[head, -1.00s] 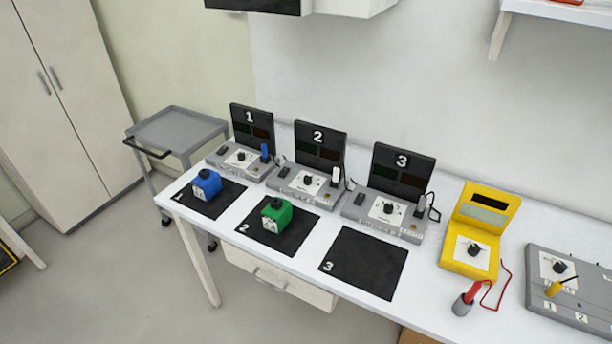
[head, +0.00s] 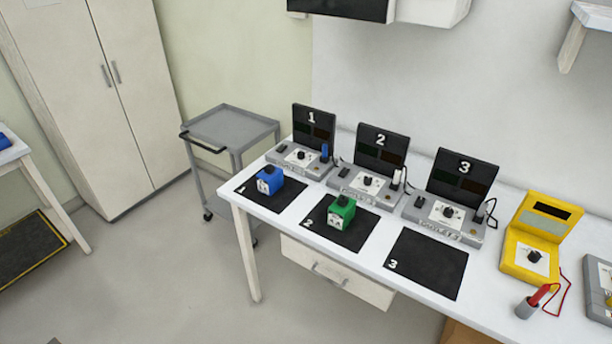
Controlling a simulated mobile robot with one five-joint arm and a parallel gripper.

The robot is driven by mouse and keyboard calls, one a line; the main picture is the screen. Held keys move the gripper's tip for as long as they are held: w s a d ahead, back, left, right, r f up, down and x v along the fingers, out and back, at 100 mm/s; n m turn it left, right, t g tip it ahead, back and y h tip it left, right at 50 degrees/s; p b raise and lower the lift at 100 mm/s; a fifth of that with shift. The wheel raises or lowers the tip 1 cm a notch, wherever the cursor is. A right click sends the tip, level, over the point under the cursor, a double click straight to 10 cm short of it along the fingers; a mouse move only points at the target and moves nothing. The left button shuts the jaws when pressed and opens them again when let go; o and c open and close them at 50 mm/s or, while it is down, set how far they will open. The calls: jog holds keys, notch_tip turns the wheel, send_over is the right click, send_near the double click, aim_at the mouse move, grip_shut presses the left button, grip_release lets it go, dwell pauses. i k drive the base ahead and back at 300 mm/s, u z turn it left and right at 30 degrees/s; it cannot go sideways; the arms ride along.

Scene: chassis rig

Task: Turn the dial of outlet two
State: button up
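Outlet two (head: 377,176) is a grey station with an upright black panel marked 2, in the middle of three on the white bench. Its dial (head: 367,181) is a small black knob on a white plate on the sloped base. A white plug-like piece (head: 395,178) stands at the right of this base. I cannot read the dial's setting. My gripper is not in view.
Outlet one (head: 312,140) and outlet three (head: 459,186) flank it. A blue block (head: 269,180) sits on mat 1; mat 3 (head: 428,264) is empty. A yellow meter (head: 536,239) stands right. A grey cart (head: 236,128) is left of the bench (head: 480,305). Floor (head: 170,275) in front is clear.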

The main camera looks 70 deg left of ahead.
aim_at(368, 181)
jog(key=u, duration=3.05)
jog(key=i, duration=1)
jog(key=z, duration=0.05)
